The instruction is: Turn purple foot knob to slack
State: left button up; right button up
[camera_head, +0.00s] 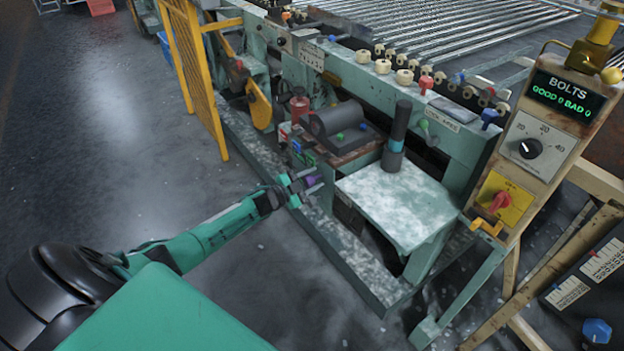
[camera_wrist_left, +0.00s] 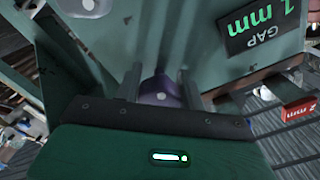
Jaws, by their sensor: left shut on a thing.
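The purple foot knob (camera_head: 311,182) is small and sits low on the side of the green machine, beside its base rail. My left gripper (camera_head: 306,184) reaches it from the left, with a finger on either side. In the left wrist view the purple knob (camera_wrist_left: 160,88) lies between the two upright fingers of my left gripper (camera_wrist_left: 160,84), which are shut on it. The gripper hides part of the knob, and I cannot read its setting. My right gripper is not in view.
A pale dusty platform (camera_head: 395,205) is right of the knob. A yellow guard (camera_head: 194,75) stands farther back. The floor left of the machine is clear. A "BOLTS" control post (camera_head: 540,130) stands at right.

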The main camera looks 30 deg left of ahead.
pick_arm(q)
jog(key=shift+f, duration=0.1)
jog(key=o, duration=0.9)
jog(key=shift+s+a, duration=0.2)
jog(key=shift+s, duration=0.25)
jog(key=p+v, duration=0.1)
jog(key=v, duration=1.2)
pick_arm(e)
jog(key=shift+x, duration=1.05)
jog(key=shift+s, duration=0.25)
